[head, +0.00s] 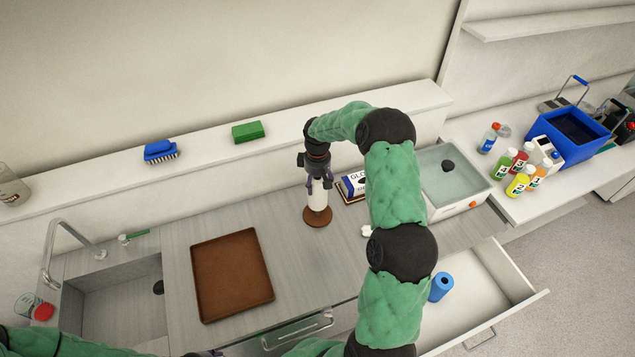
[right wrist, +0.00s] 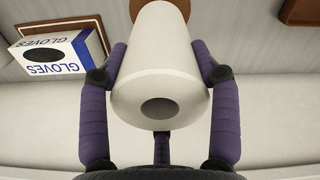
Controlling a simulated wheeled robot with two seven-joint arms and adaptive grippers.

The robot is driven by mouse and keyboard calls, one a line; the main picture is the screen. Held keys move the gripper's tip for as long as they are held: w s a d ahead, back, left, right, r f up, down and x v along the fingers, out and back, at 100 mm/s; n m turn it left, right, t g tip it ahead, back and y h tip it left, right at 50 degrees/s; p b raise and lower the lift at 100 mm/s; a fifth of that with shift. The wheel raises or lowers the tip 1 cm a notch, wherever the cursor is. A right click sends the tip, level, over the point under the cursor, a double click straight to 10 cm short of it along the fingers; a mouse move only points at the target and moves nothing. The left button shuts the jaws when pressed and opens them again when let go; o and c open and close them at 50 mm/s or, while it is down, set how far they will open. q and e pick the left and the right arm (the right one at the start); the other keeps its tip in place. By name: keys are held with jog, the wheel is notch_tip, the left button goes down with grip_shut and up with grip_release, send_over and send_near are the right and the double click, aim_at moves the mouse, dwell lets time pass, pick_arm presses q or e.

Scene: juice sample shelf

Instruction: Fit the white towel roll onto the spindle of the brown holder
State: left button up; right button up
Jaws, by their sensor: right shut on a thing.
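The white towel roll (head: 319,197) hangs upright in my right gripper (head: 319,183), which is shut on it. In the right wrist view the roll (right wrist: 160,70) is between the two purple fingers, with its dark end hole facing the camera. The brown holder (head: 317,217) stands on the counter directly below the roll in the head view. Part of its round base (right wrist: 160,10) shows past the roll's far end in the right wrist view. The spindle is hidden, so I cannot tell whether the roll is around it. Only a dark bit of my left gripper (head: 205,353) shows at the bottom edge.
A gloves box (head: 353,187) stands close right of the holder, and a water-filled tub (head: 452,178) farther right. A brown tray (head: 231,275) lies to the left. An open drawer (head: 480,300) holds a blue roll (head: 441,287). A ledge (head: 210,150) runs behind.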

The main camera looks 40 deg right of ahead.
jog(key=shift+f+b, duration=2)
jog(key=shift+f, duration=0.75)
dwell(0.3)
jog(key=shift+f+b, duration=0.45)
dwell(0.5)
jog(key=o, duration=1.4)
notch_tip(320, 180, up, 12)
jog(key=shift+r, duration=0.1)
